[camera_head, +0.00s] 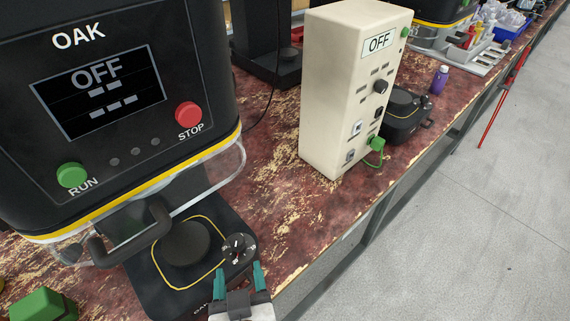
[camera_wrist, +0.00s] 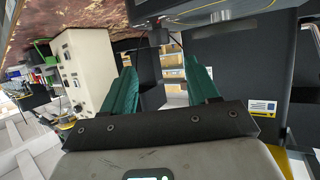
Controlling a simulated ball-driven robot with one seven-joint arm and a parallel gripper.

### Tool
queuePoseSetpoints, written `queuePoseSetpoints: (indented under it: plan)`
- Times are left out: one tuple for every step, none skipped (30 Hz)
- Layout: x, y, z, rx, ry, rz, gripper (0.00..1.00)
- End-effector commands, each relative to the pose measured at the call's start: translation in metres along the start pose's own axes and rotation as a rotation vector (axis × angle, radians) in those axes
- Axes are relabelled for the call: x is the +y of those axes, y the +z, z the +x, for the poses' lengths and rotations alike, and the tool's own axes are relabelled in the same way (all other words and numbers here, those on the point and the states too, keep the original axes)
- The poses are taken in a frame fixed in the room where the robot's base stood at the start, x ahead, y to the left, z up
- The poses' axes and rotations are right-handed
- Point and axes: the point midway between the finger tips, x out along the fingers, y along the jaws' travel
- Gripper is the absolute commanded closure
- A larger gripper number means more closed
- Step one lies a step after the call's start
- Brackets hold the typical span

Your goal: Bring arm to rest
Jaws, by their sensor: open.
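My gripper (camera_head: 238,279) shows at the bottom of the head view, with two teal fingers spread apart and nothing between them. It is at the front of the black seamer marked OAK (camera_head: 110,110), close to the seamer's base and a small dark knob (camera_head: 238,247). In the wrist view my gripper (camera_wrist: 160,85) also has its teal fingers apart and empty. The OAK screen (camera_head: 98,92) reads OFF. A green RUN button (camera_head: 71,175) and a red STOP button (camera_head: 188,114) are on its front. The round black plate (camera_head: 183,243) on its base is bare.
A cream control box (camera_head: 345,90) marked OFF stands on the worn red bench (camera_head: 270,205), right of the seamer. Behind it are a black device (camera_head: 402,115) and a purple bottle (camera_head: 439,80). A green object (camera_head: 42,305) lies bottom left. Grey floor (camera_head: 480,220) is open at right.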

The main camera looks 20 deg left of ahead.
Motion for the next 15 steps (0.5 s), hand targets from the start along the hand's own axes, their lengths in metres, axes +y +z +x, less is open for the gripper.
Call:
queuePoseSetpoints:
  plan:
    - [0.0, 0.0, 0.0, 0.0, 0.0, 0.0, 0.41]
    - [0.0, 0.0, 0.0, 0.0, 0.0, 0.0, 0.41]
    - [0.001, 0.0, 0.0, -0.001, 0.001, 0.001, 0.41]
    - [0.002, 0.001, 0.0, -0.004, 0.005, 0.002, 0.41]
    - [0.006, 0.002, 0.0, -0.009, 0.011, 0.004, 0.41]
    - [0.013, 0.004, 0.001, -0.021, 0.025, 0.009, 0.41]
    - [0.021, 0.007, 0.001, -0.034, 0.041, 0.014, 0.41]
    - [0.032, 0.011, 0.001, -0.053, 0.06, 0.022, 0.41]
    - [0.048, 0.018, 0.0, -0.083, 0.09, 0.032, 0.41]
    - [0.064, 0.025, -0.001, -0.112, 0.118, 0.044, 0.41]
    - [0.08, 0.033, -0.004, -0.144, 0.147, 0.056, 0.41]
    - [0.103, 0.044, -0.008, -0.192, 0.189, 0.076, 0.41]
    - [0.121, 0.054, -0.013, -0.231, 0.221, 0.092, 0.41]
    - [0.139, 0.064, -0.019, -0.271, 0.251, 0.108, 0.41]
    - [0.161, 0.078, -0.028, -0.325, 0.289, 0.132, 0.41]
